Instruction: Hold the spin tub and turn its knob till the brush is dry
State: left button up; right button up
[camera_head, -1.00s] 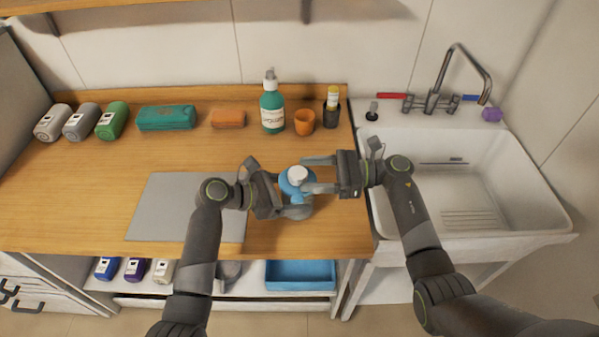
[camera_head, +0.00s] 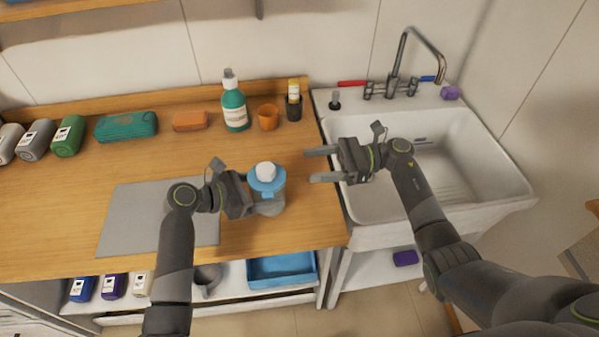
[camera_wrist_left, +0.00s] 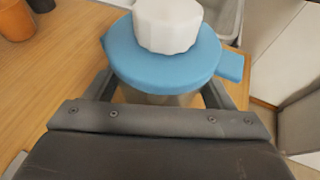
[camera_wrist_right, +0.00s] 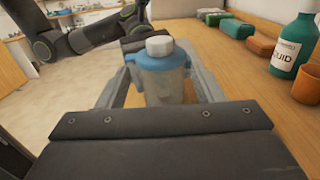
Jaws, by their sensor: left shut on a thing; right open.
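The spin tub (camera_head: 268,205) stands upright on the wooden counter, with a clear grey body, a blue lid (camera_head: 266,187) and a white knob (camera_head: 266,171) on top. My left gripper (camera_head: 256,200) is shut on the tub's body from the left, below the lid. In the left wrist view the fingers sit on either side under the blue lid (camera_wrist_left: 165,60). My right gripper (camera_head: 318,165) is open and empty, to the right of the tub and apart from it. In the right wrist view the tub (camera_wrist_right: 162,80) shows between its fingers, farther off. A brush inside the tub cannot be made out.
A grey mat (camera_head: 135,215) lies left of the tub. A green bottle (camera_head: 234,108), an orange cup (camera_head: 268,117) and a dark holder (camera_head: 294,108) stand behind. The white sink (camera_head: 440,185) is at right. A blue tray (camera_head: 282,268) sits below the counter.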

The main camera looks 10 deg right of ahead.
jog(key=n+t+h, duration=0.1)
jog(key=n+t, duration=0.6)
jog(key=n, duration=2.5)
send_near(275, 173)
jog(key=x, duration=1.2)
jog(key=shift+w+a, duration=0.1)
jog(key=shift+a, duration=0.05)
